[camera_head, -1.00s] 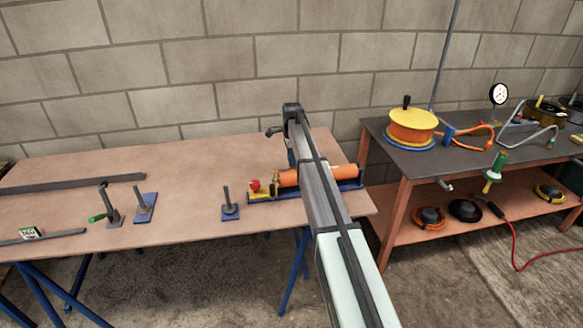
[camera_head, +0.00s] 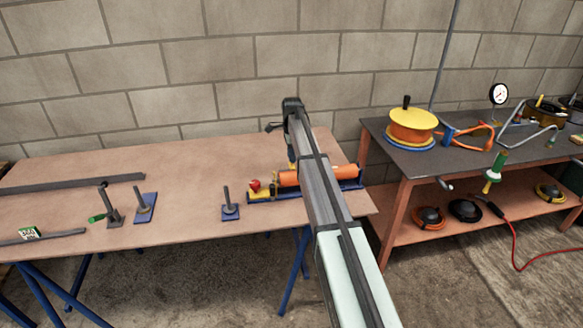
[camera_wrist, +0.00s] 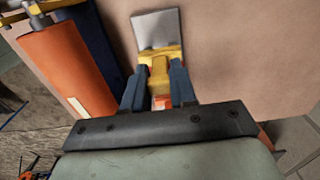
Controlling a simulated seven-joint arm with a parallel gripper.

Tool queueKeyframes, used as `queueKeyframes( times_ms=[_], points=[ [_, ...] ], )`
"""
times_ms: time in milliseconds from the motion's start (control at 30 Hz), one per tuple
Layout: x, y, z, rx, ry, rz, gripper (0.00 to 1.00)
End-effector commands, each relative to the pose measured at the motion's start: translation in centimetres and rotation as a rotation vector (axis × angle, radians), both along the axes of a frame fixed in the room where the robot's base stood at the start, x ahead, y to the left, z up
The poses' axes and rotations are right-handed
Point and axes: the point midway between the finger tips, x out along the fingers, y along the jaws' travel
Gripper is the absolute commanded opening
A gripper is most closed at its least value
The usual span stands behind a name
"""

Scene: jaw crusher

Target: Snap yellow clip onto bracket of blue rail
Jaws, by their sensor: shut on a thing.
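The yellow clip (camera_wrist: 160,68) is pinched between the two blue-grey fingers of my gripper (camera_wrist: 158,95) in the wrist view. A flat grey plate (camera_wrist: 155,30) reaches out beyond it; I cannot tell if it is part of the clip. The blue rail (camera_wrist: 92,45) runs beside an orange cylinder (camera_wrist: 62,68), left of my gripper and apart from it. In the head view the blue rail (camera_head: 350,184) lies at the right end of the wooden table, with the orange cylinder (camera_head: 343,173) on it. My arm hides the rail's middle and most of my gripper. The bracket is not clearly made out.
A yellow part with a red knob (camera_head: 255,185) sits at the rail's left end. A blue-based post (camera_head: 230,211) stands left of it, with more posts farther left. A dark-topped bench (camera_head: 400,157) with a spool stands at right. The table between posts is clear.

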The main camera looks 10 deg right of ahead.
Motion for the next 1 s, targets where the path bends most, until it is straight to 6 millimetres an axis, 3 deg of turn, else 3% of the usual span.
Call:
queueKeyframes(
  times_ms=[1000],
  points=[
    [0.0,0.0,3.1,0.0,0.0,0.0,0.0]
  ],
)
